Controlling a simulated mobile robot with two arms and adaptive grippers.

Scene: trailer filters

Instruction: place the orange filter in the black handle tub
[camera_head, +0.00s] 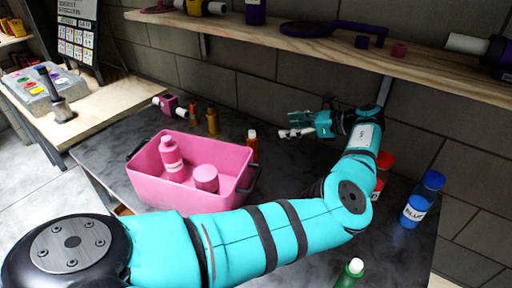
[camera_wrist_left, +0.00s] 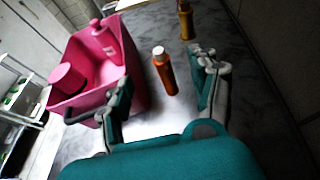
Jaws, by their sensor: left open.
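An orange bottle-shaped filter (camera_head: 252,147) with a pale cap stands upright on the dark table, just right of the pink tub. In the left wrist view the orange filter (camera_wrist_left: 165,76) shows between my two fingers, a little beyond them. The pink tub (camera_head: 160,192) has black handles at its ends and holds a pink bottle and a pink round container; it also shows in the left wrist view (camera_wrist_left: 138,85). My left gripper (camera_head: 293,124) is open and empty, above the table, right of the orange filter. My right gripper is out of view.
A blue bottle (camera_head: 420,202) and a red one are at the right, a green bottle (camera_head: 350,272) in front. A wooden shelf (camera_head: 240,32) overhangs the back.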

